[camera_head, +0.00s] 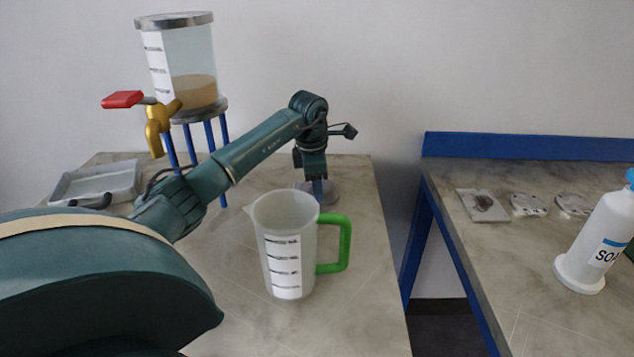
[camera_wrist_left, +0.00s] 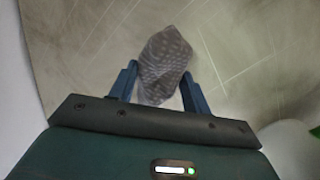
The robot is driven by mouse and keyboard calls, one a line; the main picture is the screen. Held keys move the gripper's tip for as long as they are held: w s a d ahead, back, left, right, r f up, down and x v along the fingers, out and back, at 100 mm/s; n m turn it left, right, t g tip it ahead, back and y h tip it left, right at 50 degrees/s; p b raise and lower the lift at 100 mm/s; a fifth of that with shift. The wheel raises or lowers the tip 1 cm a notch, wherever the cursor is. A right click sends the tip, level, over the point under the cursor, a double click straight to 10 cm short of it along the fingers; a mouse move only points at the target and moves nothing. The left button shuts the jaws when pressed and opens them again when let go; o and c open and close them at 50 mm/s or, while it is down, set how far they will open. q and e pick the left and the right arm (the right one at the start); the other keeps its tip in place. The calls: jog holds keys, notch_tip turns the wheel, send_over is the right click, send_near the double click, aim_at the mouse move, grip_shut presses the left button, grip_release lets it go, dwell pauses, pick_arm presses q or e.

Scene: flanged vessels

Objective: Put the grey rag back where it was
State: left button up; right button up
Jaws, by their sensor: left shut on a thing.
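The grey rag (camera_wrist_left: 166,62) is a crumpled, patterned cloth between the fingers in the left wrist view. My left gripper (camera_wrist_left: 160,86) is shut on it; it also shows in the head view (camera_head: 317,190), pointing down behind the measuring jug, close to the bench top. A grey oval patch (camera_head: 331,193) shows around the fingertips there; I cannot tell whether it is the rag or something flat on the bench. My right gripper is not in view.
A measuring jug (camera_head: 284,245) with a green handle stands in front of the gripper. A vessel (camera_head: 190,62) with a red-handled tap stands on blue legs. A grey tray (camera_head: 98,183) lies at the back left. Across a gap, another bench holds flat pieces and a soap bottle (camera_head: 598,240).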

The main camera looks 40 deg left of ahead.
pick_arm(q)
jog(key=o, duration=0.9)
jog(key=shift+o, duration=0.2)
notch_tip(320, 180, up, 12)
jog(key=s, duration=0.2)
jog(key=shift+d, duration=0.15)
jog(key=shift+f, duration=0.1)
